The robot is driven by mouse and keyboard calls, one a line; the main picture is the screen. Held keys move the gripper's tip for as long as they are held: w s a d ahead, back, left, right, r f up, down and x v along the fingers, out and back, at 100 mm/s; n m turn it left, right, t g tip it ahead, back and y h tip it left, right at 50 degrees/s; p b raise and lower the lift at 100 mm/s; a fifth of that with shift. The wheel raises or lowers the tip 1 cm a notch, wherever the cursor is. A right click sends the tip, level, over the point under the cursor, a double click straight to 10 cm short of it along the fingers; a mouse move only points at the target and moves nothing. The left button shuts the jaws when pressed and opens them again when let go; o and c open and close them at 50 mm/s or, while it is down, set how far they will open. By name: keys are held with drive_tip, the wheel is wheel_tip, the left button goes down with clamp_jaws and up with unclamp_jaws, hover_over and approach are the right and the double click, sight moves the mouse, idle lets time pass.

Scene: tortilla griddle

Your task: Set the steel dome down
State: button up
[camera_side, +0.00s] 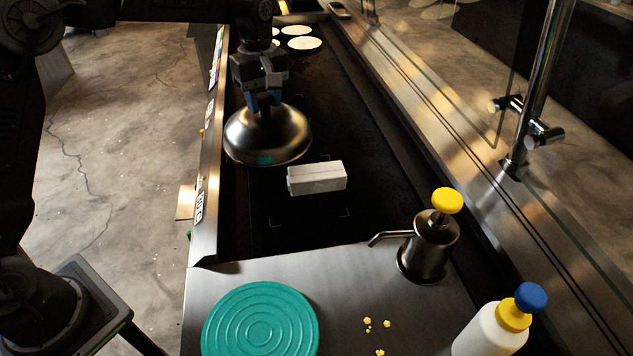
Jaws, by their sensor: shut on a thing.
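The steel dome (266,137) is a shiny round cover in the side view, over the left part of the dark griddle (330,105). My gripper (263,103) is above it with its blue-grey fingers shut on the knob at the dome's top; the fingers mostly hide the knob. The dome is slightly tilted in the picture. I cannot tell whether its rim touches the griddle or hangs just above it.
A pale block (317,178) lies on the griddle close to the dome's lower right. Several tortillas (300,43) lie at the far end. A steel pump dispenser (430,250), teal round lid (262,322), white bottle (493,335) and yellow crumbs (378,323) are on the near shelf.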

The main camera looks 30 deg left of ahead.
drive_tip(key=shift+w+d+f, duration=0.2)
drive_tip(key=shift+w+f, duration=0.05)
drive_tip(key=shift+w, duration=0.05)
drive_tip(key=w+d+f, duration=0.1)
drive_tip(key=d+f, duration=0.1)
drive_tip(key=d, duration=0.1)
drive_tip(key=w+d+f, duration=0.1)
drive_tip(key=d+f, duration=0.1)
drive_tip(key=d, duration=0.2)
drive_tip(key=d+f, duration=0.2)
drive_tip(key=d, duration=0.1)
drive_tip(key=shift+w+d+f, duration=0.25)
drive_tip(key=shift+w, duration=0.15)
drive_tip(key=shift+f, duration=2)
drive_tip(key=shift+f, duration=0.1)
drive_tip(key=o, duration=1)
drive_tip(key=shift+f, duration=0.1)
drive_tip(key=shift+o, duration=0.2)
